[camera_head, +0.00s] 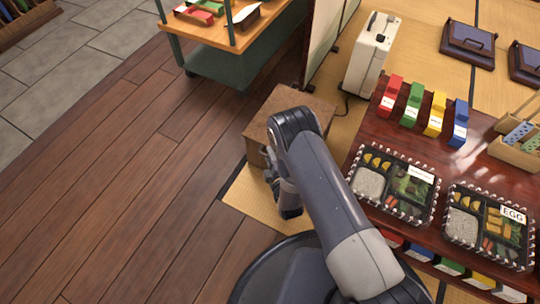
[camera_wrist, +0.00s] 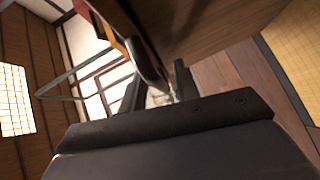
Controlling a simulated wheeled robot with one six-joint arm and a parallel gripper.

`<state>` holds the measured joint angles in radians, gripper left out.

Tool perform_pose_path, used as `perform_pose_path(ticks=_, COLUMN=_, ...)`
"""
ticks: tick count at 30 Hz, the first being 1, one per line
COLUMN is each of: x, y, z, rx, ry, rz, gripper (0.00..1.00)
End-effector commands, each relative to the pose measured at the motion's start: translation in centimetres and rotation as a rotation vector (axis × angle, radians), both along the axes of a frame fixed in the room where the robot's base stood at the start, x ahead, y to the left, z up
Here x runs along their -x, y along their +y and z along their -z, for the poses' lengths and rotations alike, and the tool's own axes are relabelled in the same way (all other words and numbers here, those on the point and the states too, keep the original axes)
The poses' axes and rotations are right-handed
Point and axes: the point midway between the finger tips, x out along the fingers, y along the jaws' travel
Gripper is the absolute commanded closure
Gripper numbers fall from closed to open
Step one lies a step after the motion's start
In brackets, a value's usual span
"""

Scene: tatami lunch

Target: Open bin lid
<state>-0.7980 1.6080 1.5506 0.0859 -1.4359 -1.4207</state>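A brown box-shaped bin (camera_head: 257,128) stands on the floor at the edge of the tatami, behind my arm. Its top looks flat and closed; my arm hides its right part. My gripper (camera_head: 287,200) is low beside the bin's near side, its fingers mostly hidden by my arm. In the wrist view, a brown wooden surface (camera_wrist: 215,25), likely the bin, fills the upper middle. The two dark fingers of my gripper (camera_wrist: 157,88) stand apart below it. A dark rounded piece (camera_wrist: 150,66), possibly a handle, shows between them; I cannot tell whether they touch it.
A low table (camera_head: 366,143) with bento boxes (camera_head: 393,186) and coloured cartons (camera_head: 411,104) stands to the right. A white upright case (camera_head: 370,53) stands behind the bin. A shelf cart (camera_head: 219,66) is at the top. The wooden floor (camera_head: 110,190) on the left is clear.

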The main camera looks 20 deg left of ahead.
Motion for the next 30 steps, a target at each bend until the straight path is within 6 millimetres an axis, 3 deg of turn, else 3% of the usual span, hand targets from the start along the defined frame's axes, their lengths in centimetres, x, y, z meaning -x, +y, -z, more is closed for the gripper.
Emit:
perform_pose_path(ticks=11, x=0.0, y=0.0, z=0.0, rx=0.0, ry=0.0, rz=0.0, gripper=1.0)
perform_pose_path(ticks=25, x=0.0, y=0.0, z=-0.1, rx=0.001, ry=0.002, rz=0.0, gripper=1.0)
perform_pose_path(ticks=30, x=0.0, y=-0.5, z=-1.2, rx=-0.002, ry=0.024, rz=0.002, gripper=1.0)
